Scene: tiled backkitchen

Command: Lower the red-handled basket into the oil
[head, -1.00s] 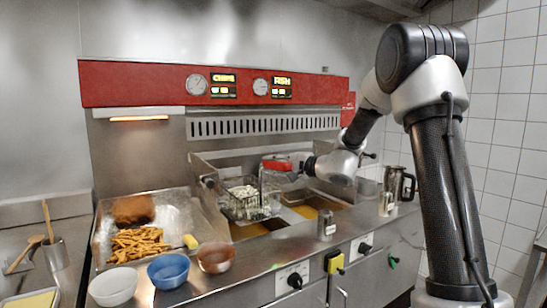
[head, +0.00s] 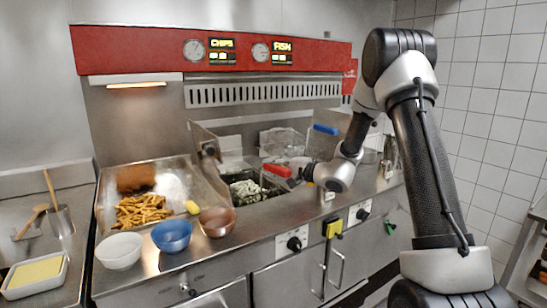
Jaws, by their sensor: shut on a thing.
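The red-handled basket (head: 249,189) is a wire basket with pale pieces in it. It sits low in the left fryer well, its top about level with the counter. I cannot clearly see the oil around it. Its red handle (head: 277,170) points right, toward my gripper (head: 291,173). My gripper is shut on the red handle, its fingers small and partly hidden by the handle and my wrist. A second wire basket (head: 283,143) with a blue handle (head: 325,129) stands behind and to the right, above the counter level.
A steel tray (head: 174,174) with chips (head: 140,209) and a brown piece lies left of the well. White (head: 120,250), blue (head: 172,236) and copper (head: 217,221) bowls line the front counter. A steel jug (head: 391,148) stands behind my forearm.

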